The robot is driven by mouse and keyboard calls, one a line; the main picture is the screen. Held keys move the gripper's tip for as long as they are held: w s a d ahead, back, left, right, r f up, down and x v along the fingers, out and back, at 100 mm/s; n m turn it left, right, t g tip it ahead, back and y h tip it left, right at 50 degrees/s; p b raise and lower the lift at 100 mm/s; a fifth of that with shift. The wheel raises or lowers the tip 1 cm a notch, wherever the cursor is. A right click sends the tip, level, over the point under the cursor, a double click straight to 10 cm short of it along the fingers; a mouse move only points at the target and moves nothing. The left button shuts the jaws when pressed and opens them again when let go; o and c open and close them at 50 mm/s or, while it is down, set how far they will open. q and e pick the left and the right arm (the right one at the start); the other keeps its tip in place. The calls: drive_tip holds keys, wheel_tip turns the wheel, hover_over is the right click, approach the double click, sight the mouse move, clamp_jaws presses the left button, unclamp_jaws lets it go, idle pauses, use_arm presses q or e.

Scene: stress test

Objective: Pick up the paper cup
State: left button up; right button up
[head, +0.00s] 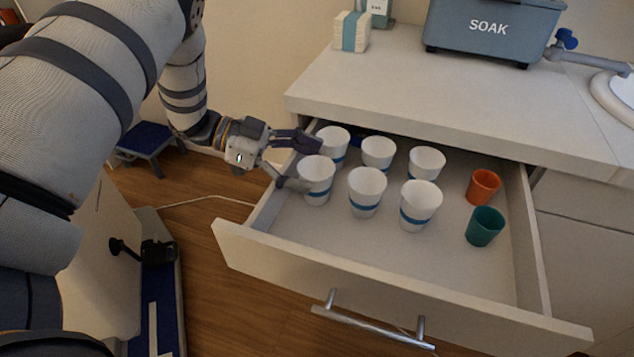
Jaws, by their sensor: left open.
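Several white paper cups with blue bands stand upright in two rows in an open drawer (300,224). The front row has a left cup (317,182), a middle cup (366,190) and a right cup (420,205). Behind them stand a left cup (333,141), a middle cup (377,153) and a right cup (426,163). My left gripper (308,165) is open at the drawer's left side. Its fingers reach toward the front left cup, one behind its rim and one at its left side; I cannot tell whether they touch it. My right gripper is not in view.
An orange cup (483,187) and a green cup (485,227) stand at the drawer's right. The counter (400,80) overhangs the back, bearing a blue SOAK bin (490,30) and a banded stack (350,32). The drawer's front floor is clear.

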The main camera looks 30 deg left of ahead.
use_arm(q)
drive_tip(key=shift+x, duration=1.15)
drive_tip(key=c, duration=0.9)
drive_tip(key=shift+o, duration=0.2)
drive_tip(key=shift+r, duration=0.15)
